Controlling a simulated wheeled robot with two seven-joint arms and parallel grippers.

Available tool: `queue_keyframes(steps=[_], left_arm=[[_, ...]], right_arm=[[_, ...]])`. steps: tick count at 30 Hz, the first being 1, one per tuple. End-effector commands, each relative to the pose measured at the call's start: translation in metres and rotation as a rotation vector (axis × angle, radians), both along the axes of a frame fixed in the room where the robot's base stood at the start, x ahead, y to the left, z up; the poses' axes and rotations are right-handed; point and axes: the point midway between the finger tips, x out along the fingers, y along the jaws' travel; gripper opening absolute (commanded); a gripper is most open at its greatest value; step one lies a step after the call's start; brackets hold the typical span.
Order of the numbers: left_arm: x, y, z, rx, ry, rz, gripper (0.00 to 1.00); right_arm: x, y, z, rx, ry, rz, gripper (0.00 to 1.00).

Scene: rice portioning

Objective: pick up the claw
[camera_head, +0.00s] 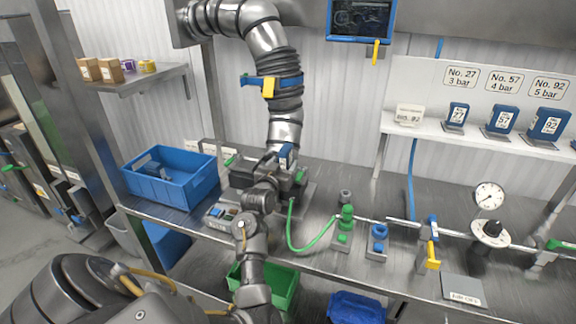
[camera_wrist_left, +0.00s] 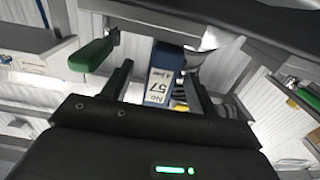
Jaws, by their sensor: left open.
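No object is plainly marked as the claw. A small blue part (camera_head: 286,153) with a white label sits at the lower end of the thick ribbed grey arm or duct that hangs from above. In the left wrist view a blue block (camera_wrist_left: 160,74) labelled No 57, 4 bar shows between my two fingers. My left gripper (camera_wrist_left: 158,88) is open around its line of sight; contact cannot be told. In the head view my left gripper (camera_head: 282,176) is at that lower end, partly hidden among dark parts. My right gripper is not in view.
A blue crate (camera_head: 170,190) is to the left, a green bin (camera_head: 282,288) below. Green and blue fittings (camera_head: 344,230) and a gauge (camera_head: 489,197) crowd the bench at right. Numbered blue blocks (camera_head: 502,120) stand on the shelf.

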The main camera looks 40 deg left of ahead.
Motion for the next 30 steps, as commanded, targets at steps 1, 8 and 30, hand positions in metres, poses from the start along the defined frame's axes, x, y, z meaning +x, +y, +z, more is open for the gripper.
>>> queue_keyframes(steps=[1,8,30], left_arm=[[0.002,0.001,0.002,-0.001,0.000,0.000,0.59],[0.031,0.013,0.012,-0.003,-0.002,-0.002,0.59],[0.048,0.019,0.006,0.000,0.000,-0.001,0.21]], right_arm=[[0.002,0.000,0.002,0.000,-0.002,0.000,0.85],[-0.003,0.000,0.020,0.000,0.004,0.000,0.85],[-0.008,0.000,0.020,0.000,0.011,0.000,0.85]])
